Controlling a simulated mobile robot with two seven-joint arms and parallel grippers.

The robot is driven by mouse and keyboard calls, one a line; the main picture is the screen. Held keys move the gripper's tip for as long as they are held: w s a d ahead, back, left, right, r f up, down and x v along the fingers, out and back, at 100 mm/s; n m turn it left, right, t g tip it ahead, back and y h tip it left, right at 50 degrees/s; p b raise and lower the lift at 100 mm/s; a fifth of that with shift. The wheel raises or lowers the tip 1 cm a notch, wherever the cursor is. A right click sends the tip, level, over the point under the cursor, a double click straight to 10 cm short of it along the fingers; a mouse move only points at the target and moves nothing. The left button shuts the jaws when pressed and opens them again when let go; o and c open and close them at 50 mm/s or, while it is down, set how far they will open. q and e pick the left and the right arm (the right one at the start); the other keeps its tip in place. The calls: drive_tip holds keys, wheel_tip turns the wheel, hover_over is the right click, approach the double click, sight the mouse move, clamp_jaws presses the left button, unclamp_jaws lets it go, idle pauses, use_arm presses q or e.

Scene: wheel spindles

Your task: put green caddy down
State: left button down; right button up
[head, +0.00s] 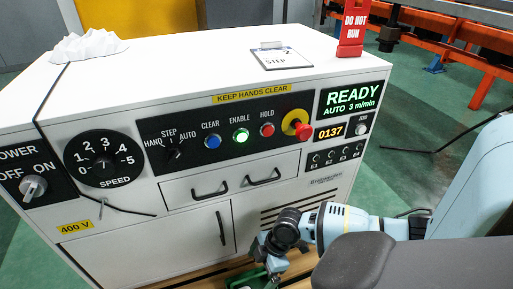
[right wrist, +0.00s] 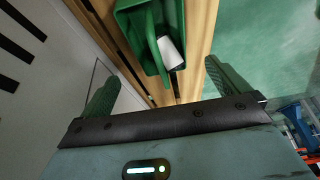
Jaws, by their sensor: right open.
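The green caddy (right wrist: 127,28) shows at the top of the right wrist view, with a white item (right wrist: 171,53) inside it. It appears to rest on the wooden slats (right wrist: 198,40). My right gripper (right wrist: 163,72) is open, its green fingers spread to either side of the caddy's near end, and they do not appear to grip it. In the head view my right gripper (head: 268,268) is low in front of the cabinet, and green parts there are cut off by the bottom edge. My left gripper is not in view.
The white control cabinet (head: 205,215) stands close beside my right gripper, with drawer handles and a vented panel facing it. A sheet (head: 281,58), a red sign (head: 353,25) and a crumpled white cloth (head: 88,46) are on its top. Green floor (right wrist: 265,45) is open to the right.

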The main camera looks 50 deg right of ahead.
drive_tip(key=shift+p+v, duration=0.65)
drive_tip(key=shift+v, duration=1.35)
